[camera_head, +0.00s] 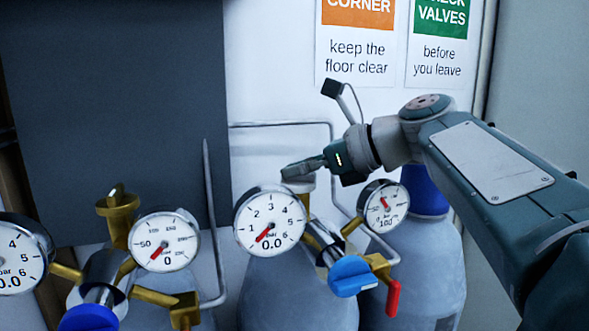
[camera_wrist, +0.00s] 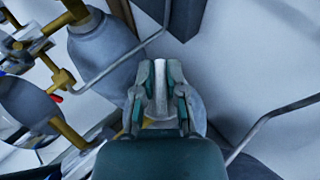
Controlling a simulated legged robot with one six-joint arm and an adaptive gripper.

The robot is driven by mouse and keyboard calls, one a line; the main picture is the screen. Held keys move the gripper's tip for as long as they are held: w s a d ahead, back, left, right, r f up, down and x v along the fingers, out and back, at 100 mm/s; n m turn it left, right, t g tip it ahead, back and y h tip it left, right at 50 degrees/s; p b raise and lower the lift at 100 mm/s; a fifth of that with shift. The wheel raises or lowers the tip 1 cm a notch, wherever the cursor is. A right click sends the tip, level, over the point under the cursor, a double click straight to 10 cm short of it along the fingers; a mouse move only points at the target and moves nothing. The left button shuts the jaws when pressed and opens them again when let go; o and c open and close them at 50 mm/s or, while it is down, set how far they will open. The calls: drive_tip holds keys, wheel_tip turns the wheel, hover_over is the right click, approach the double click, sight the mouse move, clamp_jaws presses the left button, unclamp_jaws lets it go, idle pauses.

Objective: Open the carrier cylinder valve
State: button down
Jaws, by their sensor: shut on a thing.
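The grey cylinder (camera_head: 300,298) in the middle bears a pale valve knob (camera_head: 299,184) at its top. My gripper (camera_head: 300,170) reaches in from the right and is shut on this valve knob. In the wrist view my gripper (camera_wrist: 161,85) has its two fingers on either side of a pale grey piece of the knob (camera_wrist: 161,100). The fingers and palm hide much of the knob, and I cannot tell how far it is turned. The gauge (camera_head: 270,219) in front of this cylinder reads 0.0.
A second gauge (camera_head: 383,206), a blue regulator knob (camera_head: 351,276) and a red lever (camera_head: 393,298) sit in front right. Another cylinder (camera_head: 431,265) stands behind them. At left are a brass valve (camera_head: 118,213) and a gauge (camera_head: 164,241). A thin pipe (camera_head: 280,124) runs along the wall.

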drive_tip(key=n+g, duration=0.6)
drive_tip(key=g, duration=0.1)
drive_tip(key=shift+f+y, duration=0.1)
drive_tip(key=shift+y, duration=0.3)
drive_tip(key=shift+n+g, duration=0.3)
drive_tip(key=c, duration=0.7)
unclamp_jaws()
drive_tip(key=shift+w, duration=0.1)
